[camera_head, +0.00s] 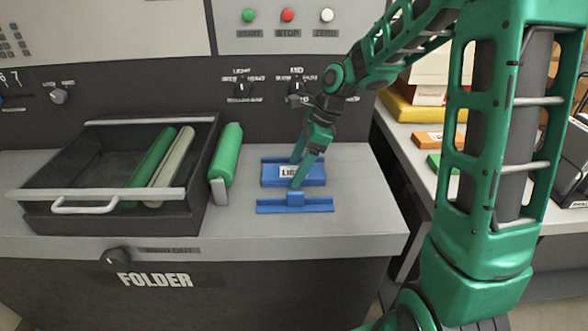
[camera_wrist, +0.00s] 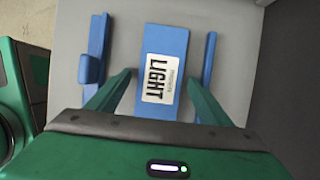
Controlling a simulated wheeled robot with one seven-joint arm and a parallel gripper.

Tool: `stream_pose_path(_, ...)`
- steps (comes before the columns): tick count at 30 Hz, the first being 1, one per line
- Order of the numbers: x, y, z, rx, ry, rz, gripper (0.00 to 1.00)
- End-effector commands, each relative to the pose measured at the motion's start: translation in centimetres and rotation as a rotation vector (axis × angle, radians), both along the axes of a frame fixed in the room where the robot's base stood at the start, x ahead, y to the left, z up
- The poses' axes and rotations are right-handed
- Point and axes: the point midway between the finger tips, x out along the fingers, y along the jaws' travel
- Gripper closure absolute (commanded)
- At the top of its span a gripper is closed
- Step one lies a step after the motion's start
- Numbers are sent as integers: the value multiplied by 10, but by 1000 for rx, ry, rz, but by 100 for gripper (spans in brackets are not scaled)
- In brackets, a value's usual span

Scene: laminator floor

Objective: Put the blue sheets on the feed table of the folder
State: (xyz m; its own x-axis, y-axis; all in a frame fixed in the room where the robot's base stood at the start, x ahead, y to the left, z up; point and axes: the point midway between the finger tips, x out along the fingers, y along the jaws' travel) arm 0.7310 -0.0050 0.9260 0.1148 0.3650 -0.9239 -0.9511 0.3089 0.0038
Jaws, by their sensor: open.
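The blue sheets (camera_head: 315,177) form a flat blue pack with a white "LIGHT" label. They lie on the grey feed table (camera_head: 365,205) of the folder (camera_head: 235,290), between two blue side guides. In the wrist view the pack (camera_wrist: 165,40) shows in the middle, with a guide (camera_wrist: 97,45) on the left and another (camera_wrist: 209,58) on the right, gaps between. My gripper (camera_head: 297,172) is open over the pack. In the wrist view its fingers (camera_wrist: 160,75) stand apart on either side of the pack, with gaps to it. The fingers' height above the table is unclear.
A dark tray (camera_head: 45,205) with green and pale rollers stands at the left, and a green roller (camera_head: 228,150) stands beside it. A control panel with knobs and buttons rises behind. A side table at the right holds yellow, orange and green packs.

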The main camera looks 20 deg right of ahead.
Motion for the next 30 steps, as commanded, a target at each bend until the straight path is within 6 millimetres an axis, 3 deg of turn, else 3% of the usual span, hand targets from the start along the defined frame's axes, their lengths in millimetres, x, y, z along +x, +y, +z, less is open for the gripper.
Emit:
stream_pose_path(15,-10,-34,87,-1,-3,0,27)
stream_pose_path(21,-13,-39,101,-1,-2,0,27)
stream_pose_path(30,-19,-44,103,-20,-16,30,27)
